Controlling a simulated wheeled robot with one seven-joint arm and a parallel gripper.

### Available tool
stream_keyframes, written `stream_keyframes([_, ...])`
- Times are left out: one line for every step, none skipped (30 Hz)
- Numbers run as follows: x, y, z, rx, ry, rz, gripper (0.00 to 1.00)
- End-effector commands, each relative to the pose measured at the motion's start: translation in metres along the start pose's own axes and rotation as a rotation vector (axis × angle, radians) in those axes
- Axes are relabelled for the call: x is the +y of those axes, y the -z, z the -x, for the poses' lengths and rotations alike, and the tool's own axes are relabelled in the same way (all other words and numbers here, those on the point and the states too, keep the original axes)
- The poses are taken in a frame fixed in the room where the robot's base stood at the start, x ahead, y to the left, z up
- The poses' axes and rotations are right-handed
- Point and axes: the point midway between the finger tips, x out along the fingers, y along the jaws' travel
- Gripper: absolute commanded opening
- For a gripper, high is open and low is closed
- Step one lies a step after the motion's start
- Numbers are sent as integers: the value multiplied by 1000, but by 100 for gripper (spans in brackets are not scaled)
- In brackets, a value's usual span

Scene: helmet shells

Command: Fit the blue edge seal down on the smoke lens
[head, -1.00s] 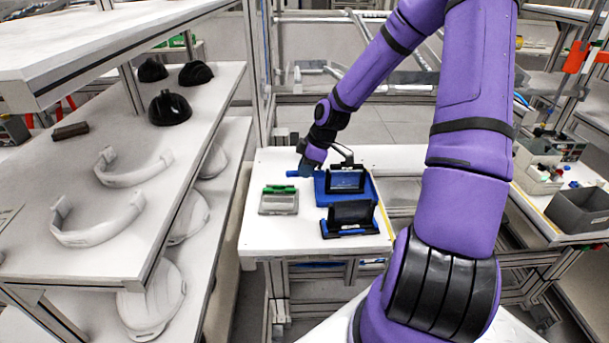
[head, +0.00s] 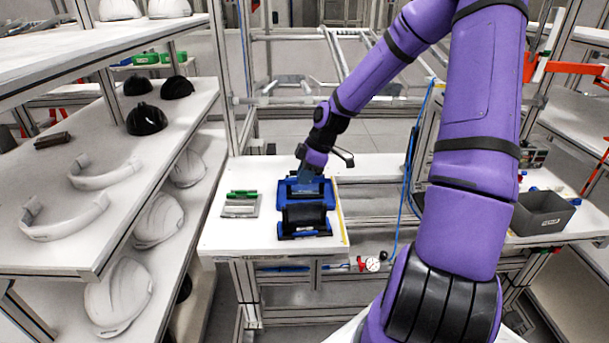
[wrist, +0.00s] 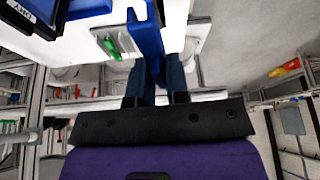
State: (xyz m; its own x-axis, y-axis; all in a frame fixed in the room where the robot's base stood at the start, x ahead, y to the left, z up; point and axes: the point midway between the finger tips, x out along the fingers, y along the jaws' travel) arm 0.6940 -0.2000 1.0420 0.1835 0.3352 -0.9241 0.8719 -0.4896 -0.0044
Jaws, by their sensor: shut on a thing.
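My gripper (head: 306,176) is over the back of the white worktable, pointing down, and it shows from behind in the wrist view (wrist: 160,72). It is shut on the blue edge seal (wrist: 146,28), a long blue bar between the fingers. In the head view the seal blends with the blue holder behind, so its exact outline and any contact cannot be told. A dark smoke-coloured panel (head: 303,215), apparently the smoke lens, stands tilted in a black and blue holder at the front of the table.
A grey part with a green strip (head: 241,204) lies left on the worktable (head: 222,236). A blue holder (head: 288,190) stands behind the dark panel. Shelves with helmet shells (head: 147,119) rise on the left. A grey bin (head: 541,212) stands at the right.

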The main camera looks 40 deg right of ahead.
Motion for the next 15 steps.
stream_keyframes([0,-1,-2,0,1,0,0])
stream_keyframes([0,-1,-3,1,1,0,0])
stream_keyframes([0,-2,-5,1,1,0,0])
stream_keyframes([0,-2,-7,1,1,0,0])
stream_keyframes([0,-3,-9,1,1,0,0])
stream_keyframes([0,-4,-12,1,2,0,0])
stream_keyframes([0,-5,-14,1,2,-1,0])
stream_keyframes([0,-6,-17,1,2,-1,0])
stream_keyframes([0,-8,-20,1,2,-1,0])
stream_keyframes([0,-9,-22,1,2,-1,0])
stream_keyframes([0,-10,-25,1,2,-1,0])
stream_keyframes([0,-11,-28,0,3,-1,0])
stream_keyframes([0,-12,-30,0,3,0,0])
stream_keyframes([0,-13,-33,0,2,0,0])
stream_keyframes([0,-14,-36,1,2,0,0])
